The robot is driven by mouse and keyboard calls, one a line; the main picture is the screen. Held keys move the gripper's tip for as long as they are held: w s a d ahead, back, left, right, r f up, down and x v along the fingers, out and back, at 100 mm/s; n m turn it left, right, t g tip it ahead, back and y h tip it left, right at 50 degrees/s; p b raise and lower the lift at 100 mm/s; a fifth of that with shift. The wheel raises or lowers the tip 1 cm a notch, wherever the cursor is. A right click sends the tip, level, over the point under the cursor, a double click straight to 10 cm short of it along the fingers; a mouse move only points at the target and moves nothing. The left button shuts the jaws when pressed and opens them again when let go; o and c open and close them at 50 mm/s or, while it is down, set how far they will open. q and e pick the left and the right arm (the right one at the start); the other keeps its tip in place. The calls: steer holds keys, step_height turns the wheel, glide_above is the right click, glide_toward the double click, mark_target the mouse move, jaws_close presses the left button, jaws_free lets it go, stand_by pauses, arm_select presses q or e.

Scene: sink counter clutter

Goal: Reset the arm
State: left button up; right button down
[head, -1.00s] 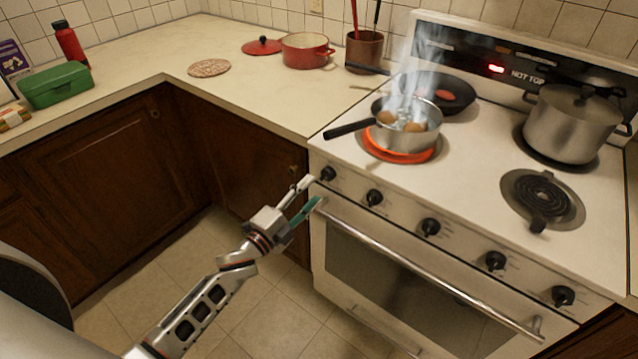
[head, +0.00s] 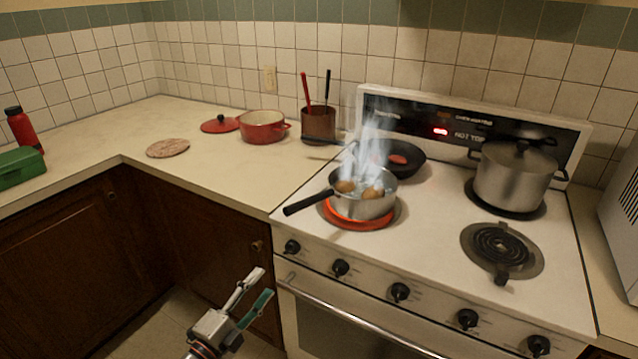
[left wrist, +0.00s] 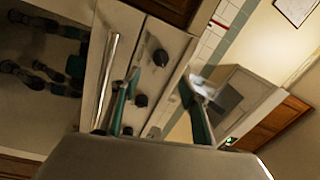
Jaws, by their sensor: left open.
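My left gripper (head: 250,290) is in the lower middle of the head view, in front of the cabinet beside the stove's left front edge. Its two fingers are apart with nothing between them. In the left wrist view the open fingers (left wrist: 160,105) face the stove front, with the oven handle (left wrist: 107,80) and several knobs (left wrist: 160,57) beyond them. Only the hand and wrist of my left arm show at the bottom of the head view. My right gripper is not in either view.
A steaming saucepan (head: 362,206) with brown round items sits on a glowing front burner. A dark frying pan (head: 408,160) and a lidded pot (head: 513,178) stand behind. A red pot (head: 262,128) and utensil holder (head: 318,124) are on the counter (head: 215,172).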

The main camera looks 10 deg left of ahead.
arm_select(q)
steer(key=s+d+f+n+g+y, duration=0.1)
steer(key=s+f+n+g+y, duration=0.1)
steer(key=s+f+n, duration=0.5)
steer(key=s+d+f+n+g+y, duration=0.1)
steer(key=s+d+f+n+g, duration=0.1)
steer(key=s+f+n+g, duration=0.2)
steer(key=s+f+n, duration=0.3)
steer(key=s+f, duration=0.2)
steer(key=s, duration=0.3)
steer(key=shift+s+n+y, duration=0.3)
steer(key=shift+s+y, duration=0.05)
steer(key=shift+y, duration=0.05)
steer(key=shift+d, duration=0.1)
